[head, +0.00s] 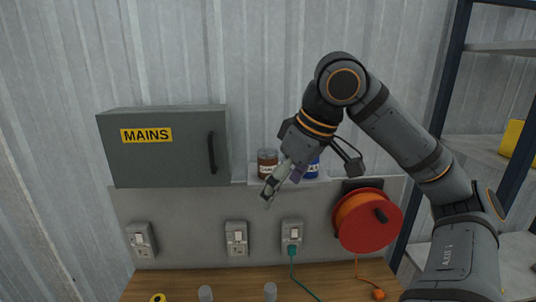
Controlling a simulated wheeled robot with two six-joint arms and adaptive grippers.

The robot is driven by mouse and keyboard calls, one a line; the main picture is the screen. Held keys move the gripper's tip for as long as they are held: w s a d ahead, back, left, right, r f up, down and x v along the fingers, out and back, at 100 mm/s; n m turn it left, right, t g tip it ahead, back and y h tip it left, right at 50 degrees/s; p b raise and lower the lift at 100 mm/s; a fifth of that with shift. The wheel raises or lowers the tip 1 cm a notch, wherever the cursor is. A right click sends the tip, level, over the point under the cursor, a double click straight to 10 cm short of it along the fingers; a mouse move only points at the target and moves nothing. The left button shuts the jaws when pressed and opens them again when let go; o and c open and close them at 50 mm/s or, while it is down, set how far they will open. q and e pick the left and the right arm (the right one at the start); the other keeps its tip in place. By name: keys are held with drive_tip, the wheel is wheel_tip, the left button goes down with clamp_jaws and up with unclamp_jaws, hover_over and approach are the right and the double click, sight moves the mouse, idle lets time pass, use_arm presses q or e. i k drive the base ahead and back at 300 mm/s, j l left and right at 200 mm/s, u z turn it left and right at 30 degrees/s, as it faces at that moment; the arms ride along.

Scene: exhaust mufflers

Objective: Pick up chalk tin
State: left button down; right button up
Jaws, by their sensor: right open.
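A brown tin (267,158) with a pale label stands on a small light shelf (316,181) on the back wall. A blue tin (312,169) with a pale label stands to its right on the same shelf, partly hidden behind my right gripper. The labels are too small to read, so I cannot tell which one is the chalk tin. My right gripper (279,187) is open and points down and to the left. It appears in front of the shelf between the two tins, with nothing held. My left gripper is out of view.
A grey MAINS box (166,147) is left of the shelf. Sockets (237,240) line the panel below, one with a green plug (292,250). A red cable reel (368,221) hangs at right. A wooden bench (235,281) lies below; metal shelving (482,150) stands far right.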

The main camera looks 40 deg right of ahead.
sight(267, 157)
drive_tip(key=i+l, duration=0.35)
drive_tip(key=l, duration=0.15)
drive_tip(key=i+l, duration=0.4)
drive_tip(key=l, duration=0.15)
